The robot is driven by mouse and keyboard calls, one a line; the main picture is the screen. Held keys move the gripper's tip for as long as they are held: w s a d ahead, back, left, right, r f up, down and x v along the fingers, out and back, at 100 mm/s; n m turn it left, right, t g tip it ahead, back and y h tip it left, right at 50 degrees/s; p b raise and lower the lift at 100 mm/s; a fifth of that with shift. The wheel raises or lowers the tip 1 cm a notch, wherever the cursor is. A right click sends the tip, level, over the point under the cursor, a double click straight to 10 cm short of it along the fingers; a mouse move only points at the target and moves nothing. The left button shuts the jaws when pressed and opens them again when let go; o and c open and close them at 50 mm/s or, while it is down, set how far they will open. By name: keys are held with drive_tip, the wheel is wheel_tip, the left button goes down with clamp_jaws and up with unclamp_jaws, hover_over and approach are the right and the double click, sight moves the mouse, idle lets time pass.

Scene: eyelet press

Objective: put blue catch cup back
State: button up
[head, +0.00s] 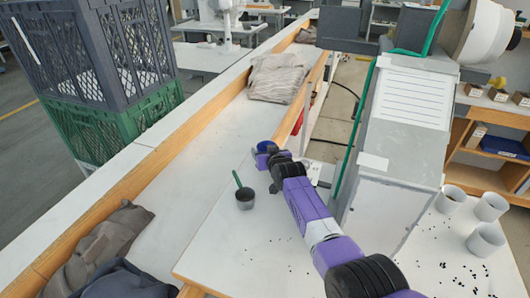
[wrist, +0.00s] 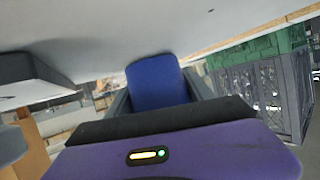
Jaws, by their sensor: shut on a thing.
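The blue catch cup (head: 267,145) shows as a small blue shape at the end of my arm in the head view. My purple gripper (head: 268,157) is around it, near the edge of the white table and left of the grey press (head: 400,125). In the wrist view the blue cup (wrist: 157,82) sits between the two dark fingers of my gripper (wrist: 158,88), which is shut on it. The cup's lower part is hidden by my gripper. The place under the press is hidden from the head view.
Several pale cups (head: 486,240) and scattered black eyelets are at the right. Cloth piles (head: 277,77) and stacked crates (head: 120,115) are at the left. The long white table (head: 190,185) has bare room.

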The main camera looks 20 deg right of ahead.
drive_tip(key=shift+f, duration=0.15)
drive_tip(key=o, duration=1.3)
drive_tip(key=shift+o, duration=0.2)
drive_tip(key=shift+r, duration=0.25)
drive_tip(key=shift+p+v, duration=1.2)
drive_tip(key=shift+v, duration=4.8)
